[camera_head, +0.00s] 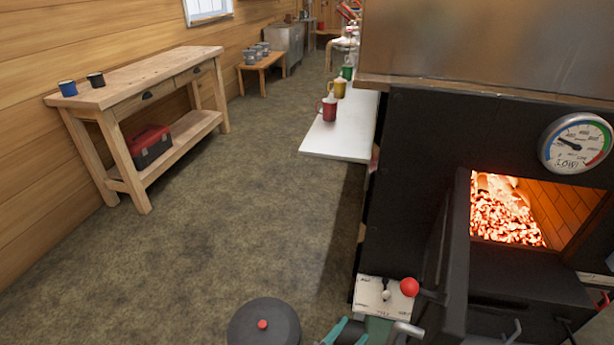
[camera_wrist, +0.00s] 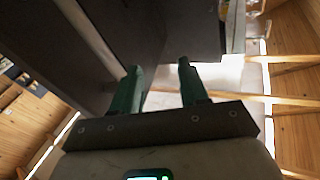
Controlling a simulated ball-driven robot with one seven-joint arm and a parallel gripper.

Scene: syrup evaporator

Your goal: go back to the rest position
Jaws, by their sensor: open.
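My gripper (camera_wrist: 158,76) shows in the wrist view with its two green fingers apart and nothing between them. Beyond the fingertips are dark panels and a bright, pale patch. In the head view, teal parts show at the bottom edge, cut off by the frame. I cannot tell there how the fingers stand.
The black evaporator (camera_head: 418,140) stands at the right, its firebox (camera_head: 508,208) open and glowing. A dial (camera_head: 576,143) reads low. A white shelf (camera_head: 340,138) holds mugs. A wooden workbench (camera_head: 135,78) stands at the left wall. The floor (camera_head: 230,210) between is clear.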

